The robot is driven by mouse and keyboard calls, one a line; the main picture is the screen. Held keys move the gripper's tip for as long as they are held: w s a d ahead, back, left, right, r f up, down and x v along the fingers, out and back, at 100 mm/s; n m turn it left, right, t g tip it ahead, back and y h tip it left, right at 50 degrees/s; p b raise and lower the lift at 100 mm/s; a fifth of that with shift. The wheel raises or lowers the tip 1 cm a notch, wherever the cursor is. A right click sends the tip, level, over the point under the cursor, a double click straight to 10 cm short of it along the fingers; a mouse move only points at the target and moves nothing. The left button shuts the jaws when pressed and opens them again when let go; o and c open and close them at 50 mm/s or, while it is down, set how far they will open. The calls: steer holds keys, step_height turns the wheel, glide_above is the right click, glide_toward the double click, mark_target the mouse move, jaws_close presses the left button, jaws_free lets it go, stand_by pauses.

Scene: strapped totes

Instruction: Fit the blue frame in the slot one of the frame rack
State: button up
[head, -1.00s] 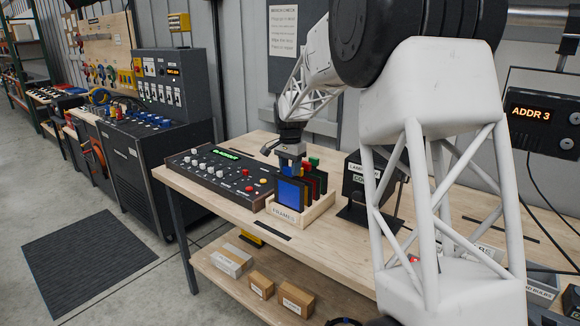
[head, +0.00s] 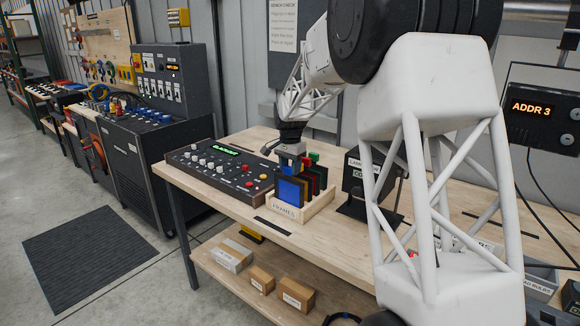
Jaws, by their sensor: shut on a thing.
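The blue frame (head: 290,191) is a dark-edged square with a blue pane. It stands upright at the front of the wooden frame rack (head: 288,213), which is labelled FRAMES. My gripper (head: 291,166) is above it, shut on its top tab. Other dark frames with red, yellow and green tabs (head: 313,157) stand behind it in the rack. The slot under the blue frame is hidden by the rack's front wall, so I cannot tell how deep it sits or which slot it lines up with.
A control console (head: 218,168) with knobs and a green display lies left of the rack. A black box (head: 358,178) on a stand is to the right. Several cardboard boxes (head: 262,280) sit on the lower shelf.

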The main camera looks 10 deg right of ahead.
steer(key=o, duration=1.2)
steer(key=shift+r, duration=0.1)
steer(key=shift+r, duration=3.8)
